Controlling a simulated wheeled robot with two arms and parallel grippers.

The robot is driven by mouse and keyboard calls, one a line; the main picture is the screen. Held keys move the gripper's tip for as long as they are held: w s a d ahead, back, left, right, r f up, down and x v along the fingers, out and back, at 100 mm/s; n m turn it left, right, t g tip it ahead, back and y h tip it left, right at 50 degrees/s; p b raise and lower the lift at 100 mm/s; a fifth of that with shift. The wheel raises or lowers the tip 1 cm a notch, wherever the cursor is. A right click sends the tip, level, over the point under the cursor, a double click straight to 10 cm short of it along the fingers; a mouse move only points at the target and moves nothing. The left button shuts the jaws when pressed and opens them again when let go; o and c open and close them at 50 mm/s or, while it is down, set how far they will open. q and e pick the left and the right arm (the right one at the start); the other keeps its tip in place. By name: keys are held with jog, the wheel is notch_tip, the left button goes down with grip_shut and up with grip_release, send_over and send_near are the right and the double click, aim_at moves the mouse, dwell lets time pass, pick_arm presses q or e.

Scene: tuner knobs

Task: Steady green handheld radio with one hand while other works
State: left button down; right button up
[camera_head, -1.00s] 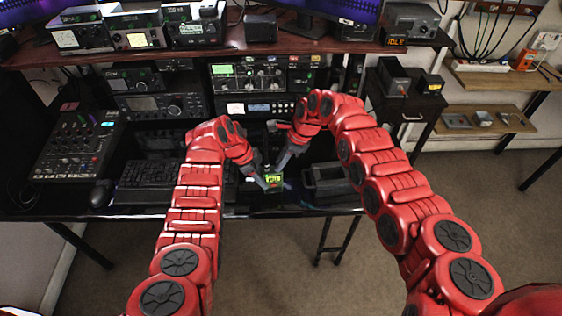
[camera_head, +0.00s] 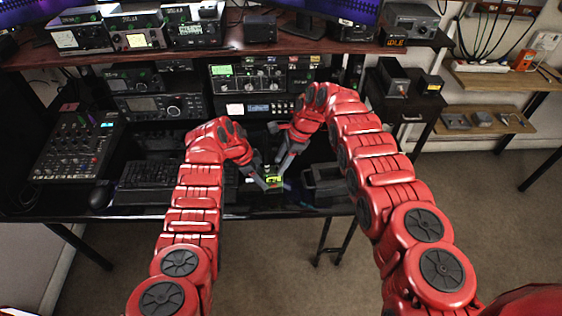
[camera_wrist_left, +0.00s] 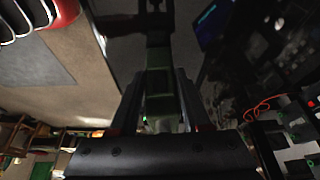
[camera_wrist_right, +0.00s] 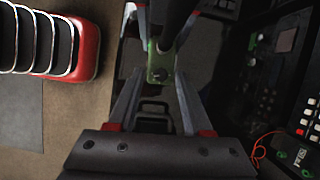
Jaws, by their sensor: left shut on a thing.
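In the left wrist view the radio's dark green body (camera_wrist_left: 160,88) lies between the fingers. My right gripper (camera_head: 281,173) is at the radio's right side. In the right wrist view its fingers are spread on either side of the radio's green end (camera_wrist_right: 160,66), with a dark cylindrical part above. Whether they touch it is unclear.
A black open bin (camera_head: 325,184) stands just right of the radio. A keyboard (camera_head: 150,184), mouse (camera_head: 101,194) and mixer (camera_head: 77,148) are to the left. Stacked radio equipment (camera_head: 250,78) lines the back. The desk front edge is close.

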jog(key=v, duration=1.2)
notch_tip(320, 180, down, 11)
jog(key=w+m+t+y, duration=0.2)
jog(key=y, duration=0.2)
jog(key=s+f+m+t+y, duration=0.1)
jog(key=s+m+t, duration=0.1)
jog(key=s+f+m+t+y, duration=0.1)
jog(key=s+f+t, duration=0.1)
jog(key=t, duration=0.1)
jog(key=s+f+m+t+y, duration=0.1)
jog(key=s+m+t, duration=0.1)
jog(key=t, duration=0.1)
jog(key=shift+s+d+f+m+y, duration=0.3)
jog(key=shift+s+d+f+y, duration=0.05)
jog(key=shift+s+f+y, duration=0.05)
jog(key=s+d+r+m+t+h, duration=0.25)
jog(key=s+m+t, duration=0.2)
jog(key=s, duration=0.25)
jog(key=r+x, duration=0.1)
jog(key=x, duration=1)
jog(key=shift+w+a+r+y, duration=0.15)
jog(key=shift+w+a+y, duration=0.05)
jog(key=shift+a+y, duration=0.3)
